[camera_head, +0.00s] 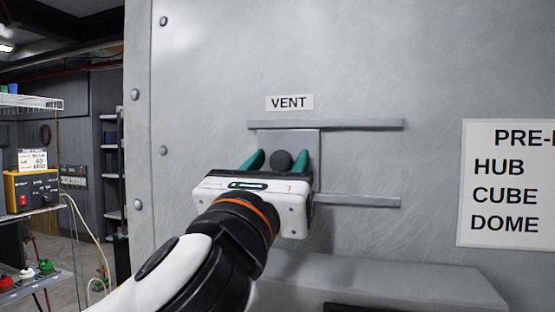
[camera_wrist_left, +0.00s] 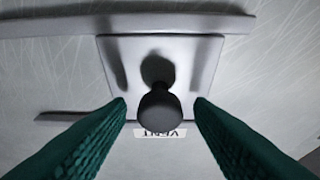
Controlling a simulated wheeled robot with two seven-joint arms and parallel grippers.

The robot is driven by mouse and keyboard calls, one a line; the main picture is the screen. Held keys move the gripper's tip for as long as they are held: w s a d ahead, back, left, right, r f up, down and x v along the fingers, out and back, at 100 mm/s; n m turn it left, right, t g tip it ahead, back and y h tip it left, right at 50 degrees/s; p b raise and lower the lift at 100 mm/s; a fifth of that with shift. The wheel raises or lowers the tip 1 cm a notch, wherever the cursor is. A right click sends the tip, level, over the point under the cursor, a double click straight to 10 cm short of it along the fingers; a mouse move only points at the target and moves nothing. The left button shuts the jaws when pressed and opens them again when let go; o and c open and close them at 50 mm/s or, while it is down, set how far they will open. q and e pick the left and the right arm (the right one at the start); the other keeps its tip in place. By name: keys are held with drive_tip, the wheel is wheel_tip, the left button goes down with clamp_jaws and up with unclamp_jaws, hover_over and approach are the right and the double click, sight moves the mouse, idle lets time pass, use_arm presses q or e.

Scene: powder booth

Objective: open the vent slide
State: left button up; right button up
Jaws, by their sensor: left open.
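The vent slide is a grey plate (camera_head: 304,143) between two horizontal rails on the booth wall, under a VENT label (camera_head: 289,103). The plate sits at the left end of the rails. It carries a round dark knob (camera_head: 281,160). My left gripper (camera_head: 280,160) is open, with its green fingers on either side of the knob. In the left wrist view the knob (camera_wrist_left: 160,107) stands between the spread fingertips (camera_wrist_left: 160,105), with a gap on each side. The plate (camera_wrist_left: 112,60) shows behind it. My right gripper is not in view.
The upper rail (camera_head: 350,124) and lower rail (camera_head: 362,202) run on to the right past the plate, with bare wall between them. A grey ledge (camera_head: 400,283) juts out below. A printed sign (camera_head: 505,180) hangs at the right. Shelves stand at the far left.

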use_arm(q)
drive_tip(key=c, duration=0.3)
clamp_jaws()
drive_tip(key=s+d, duration=0.1)
drive_tip(key=d, duration=0.4)
drive_tip(key=s+d+b, duration=0.1)
drive_tip(key=d, duration=0.2)
drive_tip(key=shift+s+d, duration=0.1)
drive_tip(key=shift+s, duration=0.25)
drive_tip(key=shift+w, duration=0.1)
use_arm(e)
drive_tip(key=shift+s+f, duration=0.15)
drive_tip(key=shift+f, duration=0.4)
use_arm(q)
drive_tip(key=shift+a, duration=0.2)
drive_tip(key=shift+o, duration=1.5)
unclamp_jaws()
